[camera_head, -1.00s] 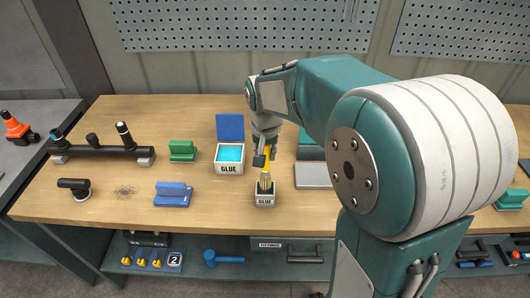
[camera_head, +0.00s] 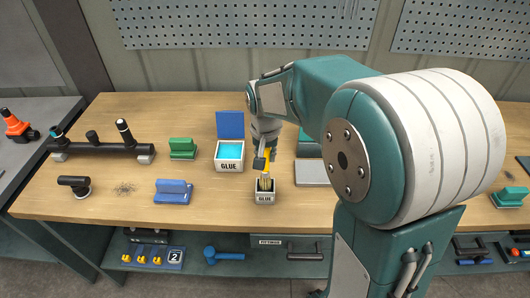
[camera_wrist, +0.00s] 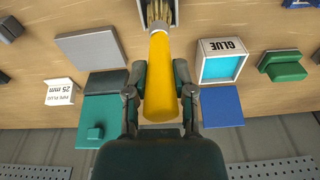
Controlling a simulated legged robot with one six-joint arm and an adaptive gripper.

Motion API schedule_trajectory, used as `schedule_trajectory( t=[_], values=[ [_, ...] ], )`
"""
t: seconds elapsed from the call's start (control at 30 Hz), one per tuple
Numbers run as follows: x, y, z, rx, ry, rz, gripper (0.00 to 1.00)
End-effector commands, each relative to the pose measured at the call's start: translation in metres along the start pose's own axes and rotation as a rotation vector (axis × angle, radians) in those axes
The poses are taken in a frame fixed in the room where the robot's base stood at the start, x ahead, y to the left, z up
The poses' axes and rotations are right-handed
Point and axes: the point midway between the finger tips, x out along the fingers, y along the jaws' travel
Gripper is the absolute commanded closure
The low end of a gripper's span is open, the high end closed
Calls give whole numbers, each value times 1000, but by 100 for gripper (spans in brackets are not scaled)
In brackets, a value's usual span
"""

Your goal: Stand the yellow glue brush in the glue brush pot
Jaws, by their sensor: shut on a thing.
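My gripper (camera_head: 265,160) is shut on the yellow glue brush (camera_wrist: 161,85), with a finger on each side of its handle. The brush points bristles-down at the small white glue brush pot (camera_head: 264,198) near the table's front edge. In the head view the bristles (camera_head: 264,183) overlap the pot's dark mouth. In the wrist view the bristles (camera_wrist: 158,12) also overlap the pot (camera_wrist: 143,14), which is cut off by the top edge. I cannot tell how deep the bristle tips sit. My gripper partly hides the handle in the head view.
A larger glue box (camera_head: 229,165) with blue contents and an open blue lid stands behind and left of the pot. A grey plate (camera_head: 313,173) lies to the right. A blue block (camera_head: 173,192) sits left; bare wood lies between it and the pot.

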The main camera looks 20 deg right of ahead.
Motion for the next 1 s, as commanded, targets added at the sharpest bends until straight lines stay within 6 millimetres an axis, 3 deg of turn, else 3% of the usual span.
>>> schedule_trajectory(
  t=[1.0],
  values=[
    [22,0,3,0,0,0,100]
  ],
)
